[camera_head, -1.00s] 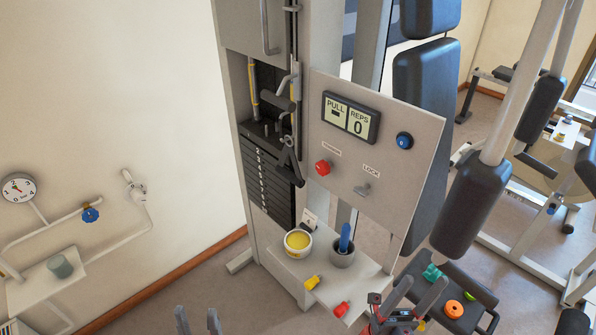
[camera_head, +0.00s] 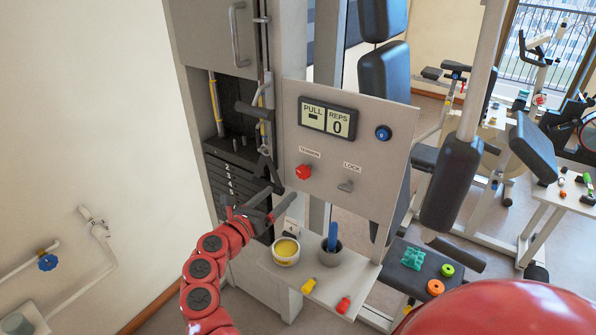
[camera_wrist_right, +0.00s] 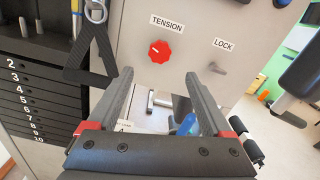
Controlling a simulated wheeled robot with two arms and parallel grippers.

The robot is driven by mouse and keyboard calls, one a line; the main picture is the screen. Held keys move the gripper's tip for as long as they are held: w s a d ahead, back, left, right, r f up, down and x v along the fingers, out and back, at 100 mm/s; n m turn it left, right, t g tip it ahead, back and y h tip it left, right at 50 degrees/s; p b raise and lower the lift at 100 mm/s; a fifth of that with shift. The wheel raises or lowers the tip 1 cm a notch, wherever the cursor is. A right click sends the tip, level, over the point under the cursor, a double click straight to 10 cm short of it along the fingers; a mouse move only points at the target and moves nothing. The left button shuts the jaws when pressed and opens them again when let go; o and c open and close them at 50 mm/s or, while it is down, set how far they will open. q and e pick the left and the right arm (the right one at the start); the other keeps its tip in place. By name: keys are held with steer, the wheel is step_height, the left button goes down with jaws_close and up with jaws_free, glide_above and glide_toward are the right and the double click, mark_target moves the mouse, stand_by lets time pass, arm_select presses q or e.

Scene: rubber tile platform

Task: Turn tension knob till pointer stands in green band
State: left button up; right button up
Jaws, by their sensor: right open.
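The red tension knob (camera_head: 303,172) sits on the grey panel (camera_head: 375,205) under the TENSION label. It also shows in the right wrist view (camera_wrist_right: 160,52), ahead of and between the fingers, with a pale mark toward its upper left. My right gripper (camera_head: 272,201) is open and empty, left of and below the knob in the head view, and apart from it. Its fingers also show in the right wrist view (camera_wrist_right: 160,85). No green band can be made out. The display (camera_head: 338,117) reads PULL with a short dark bar and REPS 0. My left gripper is out of view.
A LOCK lever (camera_head: 345,186) and blue knob (camera_head: 383,132) are on the panel. A black strap handle (camera_wrist_right: 92,55) hangs close left of my right gripper. A shelf below holds a yellow-filled bowl (camera_head: 286,251) and a cup (camera_head: 331,254) with a blue handle.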

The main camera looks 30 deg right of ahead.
mark_target(302, 174)
steer(key=p+x, duration=0.1)
steer(key=x, duration=0.4)
steer(key=p+x, duration=0.2)
steer(key=x, duration=0.4)
steer(key=shift+r, duration=0.25)
steer(key=shift+w+d+f+p, duration=0.25)
steer(key=shift+w+d+p, duration=0.1)
steer(key=shift+d, duration=0.25)
steer(key=shift+c, duration=0.3)
jaws_close()
steer(key=shift+n, duration=0.5)
